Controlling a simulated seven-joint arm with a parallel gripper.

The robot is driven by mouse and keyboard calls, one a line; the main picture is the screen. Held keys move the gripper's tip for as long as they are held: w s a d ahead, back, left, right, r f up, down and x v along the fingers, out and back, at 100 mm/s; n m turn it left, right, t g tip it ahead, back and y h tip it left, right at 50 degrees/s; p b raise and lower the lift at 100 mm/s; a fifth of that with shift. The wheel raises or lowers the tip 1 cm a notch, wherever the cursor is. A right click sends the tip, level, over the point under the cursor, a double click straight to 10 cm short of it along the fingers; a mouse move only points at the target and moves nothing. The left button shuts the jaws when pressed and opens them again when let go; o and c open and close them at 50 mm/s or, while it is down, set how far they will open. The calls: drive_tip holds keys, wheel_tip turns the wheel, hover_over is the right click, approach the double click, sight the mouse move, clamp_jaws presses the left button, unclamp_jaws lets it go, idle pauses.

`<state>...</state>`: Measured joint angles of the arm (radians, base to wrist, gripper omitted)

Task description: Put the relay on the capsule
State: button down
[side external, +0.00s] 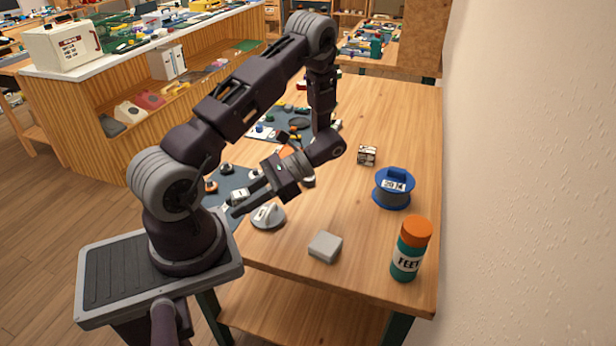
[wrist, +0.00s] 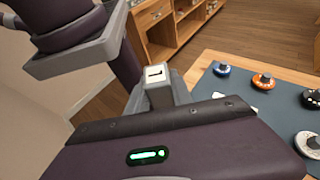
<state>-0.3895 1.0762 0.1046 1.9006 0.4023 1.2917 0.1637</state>
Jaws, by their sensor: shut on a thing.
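My gripper (side external: 237,204) is low over the left edge of the table, pointing down to the left. In the wrist view its fingers (wrist: 157,94) are shut on a small white block with a dark mark on its face, which looks like the relay (wrist: 157,74). In the side view the block shows as a small pale shape between the fingers. Round knob-like pieces, among them an orange-and-dark one (side external: 211,186) and a blue-and-white one (wrist: 222,69), sit on a dark mat. I cannot tell for sure which round piece is the capsule.
A pale round piece with a raised grip (side external: 268,215) sits right of my gripper. A grey block (side external: 325,247), a green bottle with an orange cap (side external: 408,250), a blue spool (side external: 393,188) and a small metallic cube (side external: 367,155) stand farther right. The dark mat (wrist: 233,91) has bare patches.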

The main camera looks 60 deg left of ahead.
drive_tip(key=w+a+m+t+y, duration=0.2)
drive_tip(key=w+a+m+y, duration=0.1)
drive_tip(key=a+m+y, duration=0.25)
wheel_tip(320, 180, up, 3)
drive_tip(key=m+t+y, duration=0.8)
drive_tip(key=m+t, duration=0.3)
drive_tip(key=m, duration=0.1)
hover_over(308, 180)
drive_tip(key=a, duration=0.2)
drive_tip(key=shift+t, duration=0.3)
drive_tip(key=f, duration=0.9)
drive_tip(key=shift+w+f, duration=0.15)
drive_tip(key=shift+w, duration=0.2)
drive_tip(key=shift+d+f, duration=0.1)
drive_tip(key=shift+f, duration=0.05)
drive_tip(key=shift+f, duration=0.1)
drive_tip(key=c, duration=1.1)
unclamp_jaws()
